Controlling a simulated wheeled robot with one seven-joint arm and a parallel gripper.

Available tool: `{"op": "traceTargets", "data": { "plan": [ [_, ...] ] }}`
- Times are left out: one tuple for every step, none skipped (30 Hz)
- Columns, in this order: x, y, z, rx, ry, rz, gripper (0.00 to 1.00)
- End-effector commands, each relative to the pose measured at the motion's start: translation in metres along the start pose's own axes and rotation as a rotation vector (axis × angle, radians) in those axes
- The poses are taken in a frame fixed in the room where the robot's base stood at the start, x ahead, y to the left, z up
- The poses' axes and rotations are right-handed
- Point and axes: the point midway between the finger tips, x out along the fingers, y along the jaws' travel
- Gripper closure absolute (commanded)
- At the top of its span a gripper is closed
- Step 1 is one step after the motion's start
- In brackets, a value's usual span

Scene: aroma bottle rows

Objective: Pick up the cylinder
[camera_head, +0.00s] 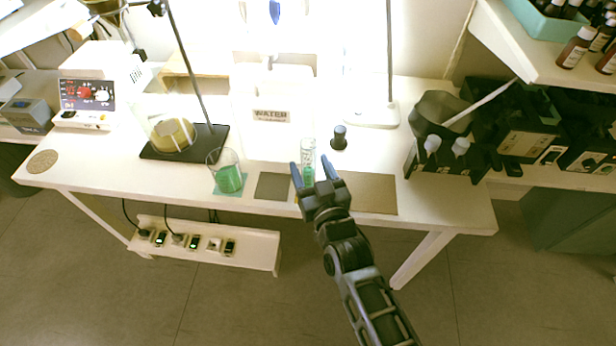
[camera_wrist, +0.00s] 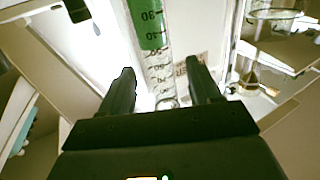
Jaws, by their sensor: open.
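The cylinder (camera_head: 308,158) is a clear graduated tube with green liquid in its lower part, upright on the table. In the wrist view the cylinder (camera_wrist: 158,55) shows large, with number marks, and appears upside down. My gripper (camera_head: 311,172) is open in front of the cylinder, its blue fingertips to either side of it in the head view. In the wrist view the cylinder appears between and beyond the two dark fingers (camera_wrist: 160,85). I cannot tell whether a finger touches it. The cylinder's base is partly hidden behind my gripper in the head view.
A beaker with green liquid (camera_head: 228,176) stands left of the cylinder. A small dark bottle (camera_head: 339,138) stands close behind to the right. Stands with thin rods rise at the back left and back right (camera_head: 374,113). Flat mats (camera_head: 272,187) lie near the front edge.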

Motion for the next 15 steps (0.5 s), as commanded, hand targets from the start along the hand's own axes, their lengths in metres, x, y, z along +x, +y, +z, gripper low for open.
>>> {"op": "traceTargets", "data": {
  "plan": [
    [0.008, 0.0, 0.0, 0.0, 0.001, 0.001, 0.38],
    [0.011, 0.0, 0.001, -0.001, 0.0, 0.001, 0.38],
    [0.016, 0.0, 0.001, 0.0, 0.0, 0.001, 0.38],
    [0.018, 0.0, 0.001, -0.001, 0.0, 0.0, 0.38],
    [0.02, 0.0, 0.001, -0.002, 0.0, 0.0, 0.38],
    [0.022, 0.0, 0.001, -0.001, -0.001, 0.0, 0.38],
    [0.023, 0.0, 0.001, 0.0, -0.001, 0.0, 0.38],
    [0.023, 0.0, 0.001, 0.0, -0.001, 0.0, 0.38],
    [0.024, 0.0, 0.0, 0.0, -0.001, 0.0, 0.38],
    [0.023, 0.0, 0.0, 0.0, -0.001, 0.0, 0.38],
    [0.023, 0.0, 0.0, 0.0, -0.001, 0.0, 0.38],
    [0.023, 0.0, 0.0, 0.0, -0.001, 0.0, 0.38],
    [0.023, 0.0, 0.0, 0.0, -0.001, 0.0, 0.38],
    [0.023, 0.0, 0.0, 0.0, -0.001, 0.0, 0.39],
    [0.023, 0.0, 0.0, 0.0, -0.001, 0.0, 0.42]
  ]
}}
